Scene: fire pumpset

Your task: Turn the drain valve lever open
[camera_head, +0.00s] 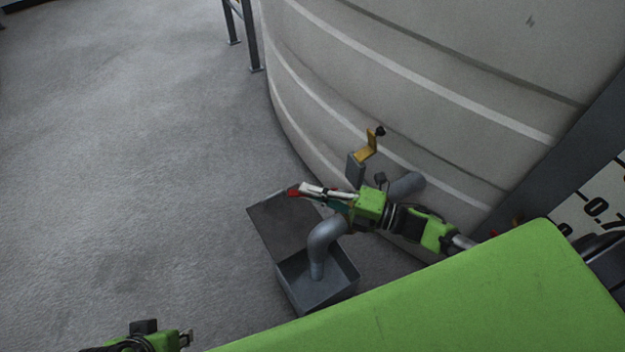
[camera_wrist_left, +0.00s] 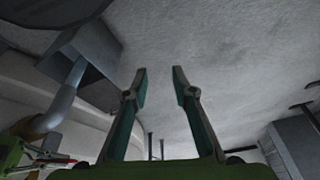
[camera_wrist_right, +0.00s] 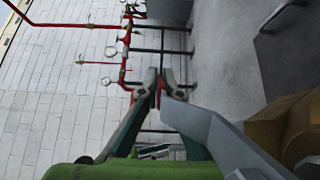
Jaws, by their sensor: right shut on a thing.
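The grey drain pipe (camera_head: 325,240) leaves the pale tank and bends down into an open grey box (camera_head: 318,292). My right gripper (camera_head: 298,191) is above the pipe beside the tank. In the right wrist view its fingertips (camera_wrist_right: 165,88) are nearly together on the end of the grey drain valve lever (camera_wrist_right: 215,135), with a bit of red between them. The lever runs back toward the brass valve body (camera_wrist_right: 285,130). In the head view my arm hides most of the valve. My left gripper (camera_wrist_left: 160,82) is open and empty, away from the pipe; it shows at the bottom in the head view (camera_head: 186,338).
The large tank (camera_head: 400,80) curves close behind my right gripper. A yellow bracket (camera_head: 368,146) with a black knob sticks out above it. The grey floor (camera_head: 130,160) to the left is clear. Red pipes with gauges (camera_wrist_right: 124,48) stand farther off.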

